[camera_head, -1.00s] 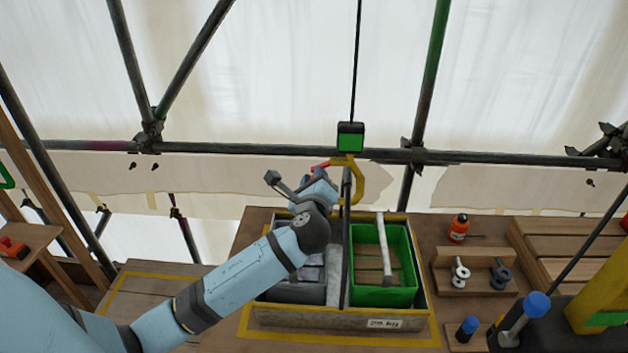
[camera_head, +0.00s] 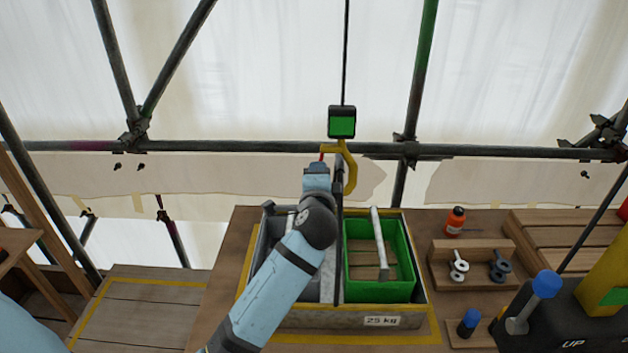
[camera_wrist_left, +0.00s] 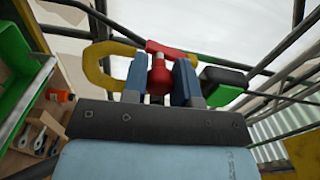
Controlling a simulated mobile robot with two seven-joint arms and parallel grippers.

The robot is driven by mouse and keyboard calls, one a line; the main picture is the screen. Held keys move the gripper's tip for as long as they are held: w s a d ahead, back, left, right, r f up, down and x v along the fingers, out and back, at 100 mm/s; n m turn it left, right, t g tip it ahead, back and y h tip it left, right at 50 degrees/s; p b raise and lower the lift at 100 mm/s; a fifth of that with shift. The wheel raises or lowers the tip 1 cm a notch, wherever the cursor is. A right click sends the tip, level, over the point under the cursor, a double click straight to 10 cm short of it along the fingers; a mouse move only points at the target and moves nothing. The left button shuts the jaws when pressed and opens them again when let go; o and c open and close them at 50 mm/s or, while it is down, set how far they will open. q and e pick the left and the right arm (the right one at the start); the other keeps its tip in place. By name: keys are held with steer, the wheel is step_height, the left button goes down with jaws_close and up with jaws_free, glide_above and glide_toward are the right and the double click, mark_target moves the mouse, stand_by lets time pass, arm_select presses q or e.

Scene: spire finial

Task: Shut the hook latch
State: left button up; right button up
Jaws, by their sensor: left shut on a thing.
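The yellow hook (camera_head: 351,172) hangs under a black block with a green face (camera_head: 342,122) on a thin dark line. In the left wrist view the hook (camera_wrist_left: 97,66) shows as a yellow curve behind my fingers. The red latch (camera_wrist_left: 158,80) lies between my two blue fingers; its top bar reaches over them. Only a sliver of red latch (camera_head: 321,157) shows in the head view. My left gripper (camera_head: 318,165) is at the hook's left side, shut on the latch. My arm hides part of this. Whether the latch meets the hook tip I cannot tell. My right gripper is out of view.
Below the hook a crate (camera_head: 382,322) holds a green bin (camera_head: 380,293) and a grey bin, partly behind my arm. An orange bottle (camera_head: 455,221) and a wooden rack (camera_head: 470,284) stand to the right. A dark horizontal pipe (camera_head: 490,152) runs behind the hook.

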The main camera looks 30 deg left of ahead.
arm_select(q)
steer(key=shift+w+d+f+n+b, duration=0.1)
steer(key=shift+d+n+b, duration=0.15)
steer(key=shift+n, duration=0.25)
steer(key=shift+w+d+f+n+b, duration=0.1)
steer(key=shift+n+b, duration=0.15)
steer(key=shift+n, duration=0.25)
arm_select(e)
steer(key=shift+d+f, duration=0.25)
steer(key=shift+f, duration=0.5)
arm_select(q)
steer(key=shift+r, duration=0.1)
steer(key=o, duration=0.9)
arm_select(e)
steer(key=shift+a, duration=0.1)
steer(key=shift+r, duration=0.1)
